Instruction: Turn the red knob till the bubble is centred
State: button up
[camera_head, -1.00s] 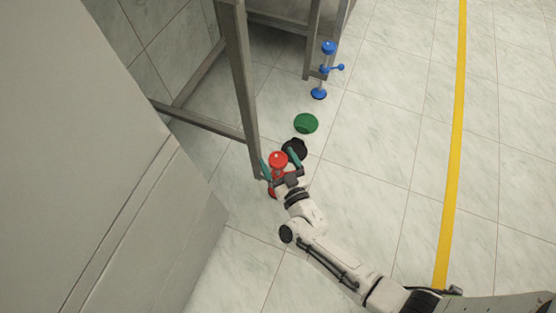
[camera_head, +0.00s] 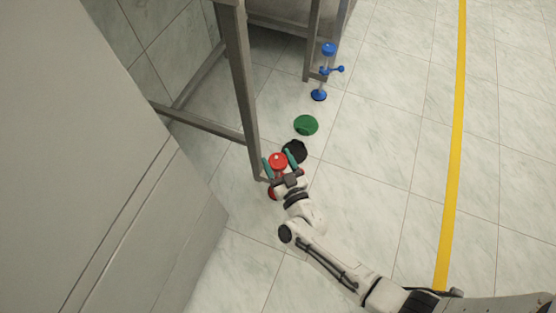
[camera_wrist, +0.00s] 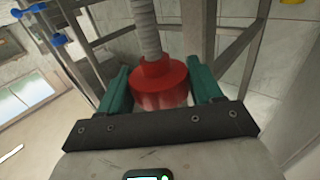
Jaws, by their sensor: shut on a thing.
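The red knob (camera_wrist: 160,84) is a round red collar on a grey threaded rod (camera_wrist: 147,30) in the wrist view. My gripper (camera_wrist: 160,90) has a teal finger on each side of it and is shut on it. In the head view my gripper (camera_head: 277,162) is low beside a grey frame leg, around a red foot whose round red top (camera_head: 277,160) shows between the fingers. Part of its red base (camera_head: 272,193) shows below. No bubble can be made out in either view.
The grey frame leg (camera_head: 243,95) stands close to my gripper. A black round thing (camera_head: 296,150) and a green disc (camera_head: 306,125) lie just beyond. A blue foot (camera_head: 319,94) stands further back. A large grey cabinet (camera_head: 85,150) fills the left; floor at right is clear.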

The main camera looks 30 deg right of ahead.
jog(key=shift+r+m+h+p, duration=0.1)
jog(key=shift+m+h+p, duration=0.2)
jog(key=shift+h+p, duration=0.25)
jog(key=shift+m+h+p, duration=0.4)
jog(key=shift+m+h, duration=0.2)
jog(key=shift+h, duration=0.25)
jog(key=m+g+h, duration=0.2)
jog(key=h, duration=0.1)
jog(key=shift+w+h, duration=0.1)
jog(key=shift+h, duration=0.3)
jog(key=m+g+h+b, duration=0.1)
jog(key=m+h, duration=0.1)
jog(key=m+g+h+b, duration=0.1)
jog(key=g+h, duration=0.1)
jog(key=m+g+h+b, duration=0.1)
jog(key=m+g+h, duration=0.1)
jog(key=shift+a+f+m, duration=0.1)
jog(key=shift+f+m, duration=0.2)
jog(key=shift+f, duration=0.05)
jog(key=shift+r+m+g+h+b, duration=0.1)
jog(key=shift+m+g+h+b, duration=0.45)
jog(key=shift+g, duration=0.45)
jog(key=shift+r+m+g+h+b, duration=0.1)
jog(key=shift+m+g+h+b, duration=0.25)
jog(key=shift+m+g+b, duration=0.55)
jog(key=shift+g, duration=0.3)
jog(key=o, duration=1)
